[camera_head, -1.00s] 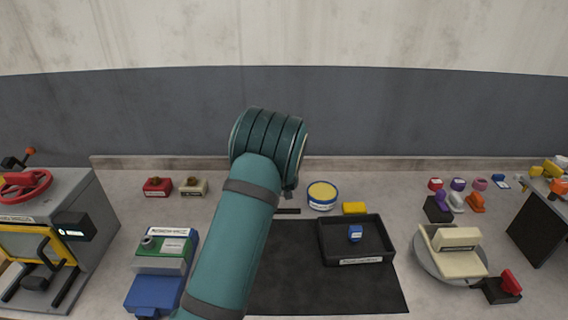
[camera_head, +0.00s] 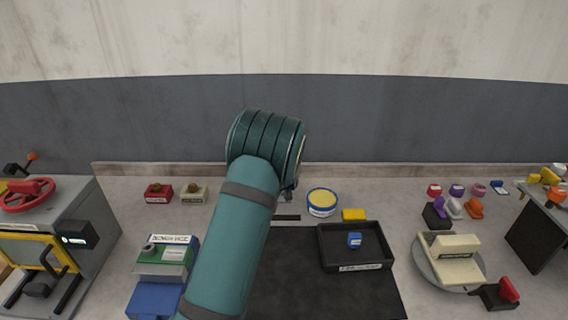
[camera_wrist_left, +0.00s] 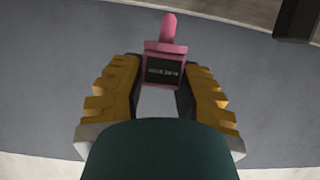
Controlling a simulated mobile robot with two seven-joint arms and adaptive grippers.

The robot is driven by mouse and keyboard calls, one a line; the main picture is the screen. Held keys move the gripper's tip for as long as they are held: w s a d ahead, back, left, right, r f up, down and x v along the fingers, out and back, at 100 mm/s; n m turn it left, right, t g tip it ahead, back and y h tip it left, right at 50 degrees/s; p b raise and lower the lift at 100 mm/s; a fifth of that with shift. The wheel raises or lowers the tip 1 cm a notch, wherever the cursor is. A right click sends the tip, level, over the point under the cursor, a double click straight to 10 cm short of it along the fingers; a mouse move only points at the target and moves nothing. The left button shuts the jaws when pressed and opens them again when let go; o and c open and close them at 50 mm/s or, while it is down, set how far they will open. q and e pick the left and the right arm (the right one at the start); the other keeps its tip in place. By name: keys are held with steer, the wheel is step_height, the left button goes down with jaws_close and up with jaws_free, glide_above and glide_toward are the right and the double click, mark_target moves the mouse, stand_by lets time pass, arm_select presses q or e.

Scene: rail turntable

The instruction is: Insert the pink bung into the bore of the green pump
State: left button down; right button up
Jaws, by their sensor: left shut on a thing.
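The pink bung (camera_wrist_left: 166,66) is between the yellow-padded fingers of my left gripper (camera_wrist_left: 164,82) in the left wrist view. The gripper is shut on its square, dark-labelled body, and its narrow rounded stem points away from the palm. In the head view my teal left arm hides the gripper and the bung. The green pump (camera_head: 148,268) stands on the left of the bench, left of my arm. It has a pale label and a round grey-rimmed bore (camera_head: 149,249) on top. My right gripper is not in view.
A blue block (camera_head: 153,299) is in front of the pump. A grey machine with a red wheel (camera_head: 28,194) stands at far left. A black tray (camera_head: 322,247) holds a small blue piece. A round turntable (camera_head: 424,266) and several small coloured parts are at right.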

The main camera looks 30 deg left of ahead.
arm_select(q)
steer(key=shift+r+p, duration=1.3)
steer(key=shift+r, duration=1)
steer(key=shift+s+f, duration=0.1)
